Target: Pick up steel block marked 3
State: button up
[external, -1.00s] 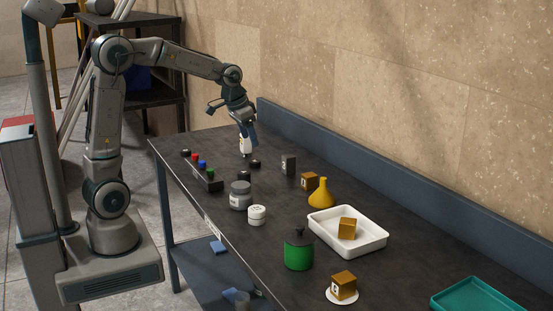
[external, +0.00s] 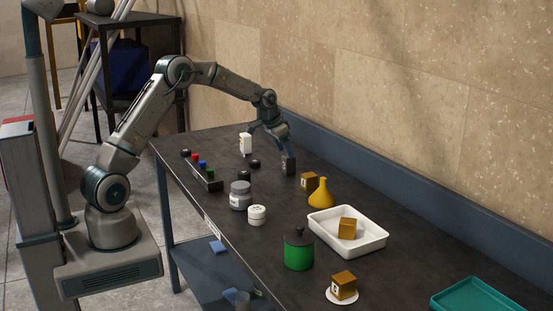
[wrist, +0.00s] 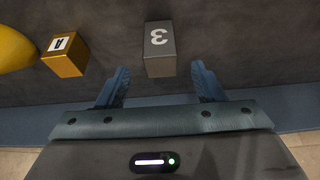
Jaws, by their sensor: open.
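The steel block marked 3 (wrist: 159,51) is a grey block standing on the dark bench, seen in the wrist view with its 3 upside down. In the external view the steel block (external: 288,168) is partly hidden behind my gripper. My gripper (external: 288,152) is just above and around the top of the block in the external view. In the wrist view my gripper (wrist: 160,80) is open, with one blue finger to each side, and the block lies between and slightly beyond the fingertips. No contact is visible.
A brass block marked A (wrist: 65,55) and a yellow funnel (wrist: 14,48) stand beside the steel block. A white bottle (external: 246,144), a black stopper (external: 254,163) and a white tray (external: 375,245) are on the bench. The blue back ledge (external: 400,190) runs along the wall.

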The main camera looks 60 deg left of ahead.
aim_at(291, 163)
jog(key=shift+p+x, duration=1)
jog(key=shift+x, duration=2.8)
grip_shut()
jog(key=shift+w+r, duration=0.1)
